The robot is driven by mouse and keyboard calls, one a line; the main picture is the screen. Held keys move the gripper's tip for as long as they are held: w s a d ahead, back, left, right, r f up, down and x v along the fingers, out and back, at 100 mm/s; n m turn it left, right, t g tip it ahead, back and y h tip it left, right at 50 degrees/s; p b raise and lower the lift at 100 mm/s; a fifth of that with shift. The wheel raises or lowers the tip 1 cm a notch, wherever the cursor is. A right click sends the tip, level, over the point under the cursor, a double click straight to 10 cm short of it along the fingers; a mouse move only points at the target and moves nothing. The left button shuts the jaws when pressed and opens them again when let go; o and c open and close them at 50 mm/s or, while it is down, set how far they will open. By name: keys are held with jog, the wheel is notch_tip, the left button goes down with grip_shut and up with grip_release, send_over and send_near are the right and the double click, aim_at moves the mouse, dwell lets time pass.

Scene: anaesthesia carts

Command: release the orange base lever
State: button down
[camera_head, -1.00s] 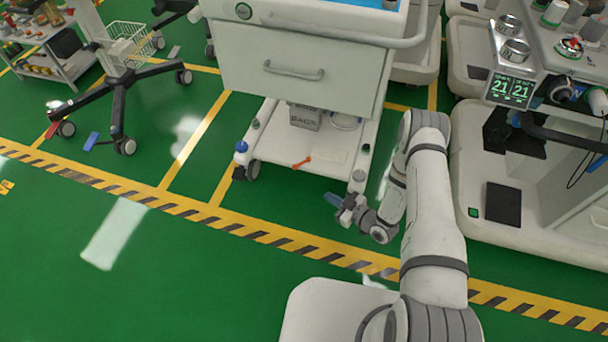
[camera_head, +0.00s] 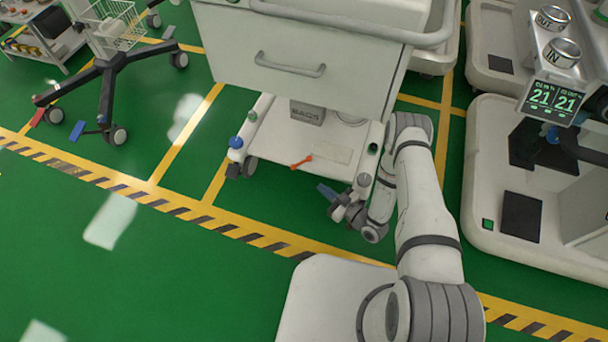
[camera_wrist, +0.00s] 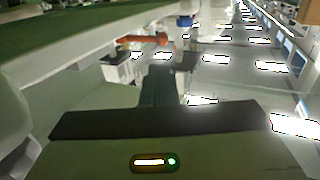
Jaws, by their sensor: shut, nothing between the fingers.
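The orange lever (camera_head: 301,162) lies on the low base shelf (camera_head: 265,150) of the white cart, near its front edge. It also shows in the wrist view (camera_wrist: 145,41), as an orange bar beyond the fingers and along the pale base edge. My gripper (camera_head: 326,191) is just in front of the base, to the right of and nearer the camera than the lever, with a visible gap to it. Its fingers look shut and empty; they also show dark in the wrist view (camera_wrist: 160,85). Contact with the base edge cannot be made out.
The cart's drawer (camera_head: 300,60) overhangs the base. A blue-topped post (camera_head: 236,143) stands at the base's left corner, a grey-topped one (camera_head: 364,180) near my gripper. A white machine (camera_head: 540,200) stands right. Green floor is clear at left front.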

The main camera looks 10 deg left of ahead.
aim_at(301, 163)
jog(key=b+x, duration=0.3)
jog(key=x, duration=0.7)
jog(key=shift+s, duration=0.15)
jog(key=shift+a, duration=0.1)
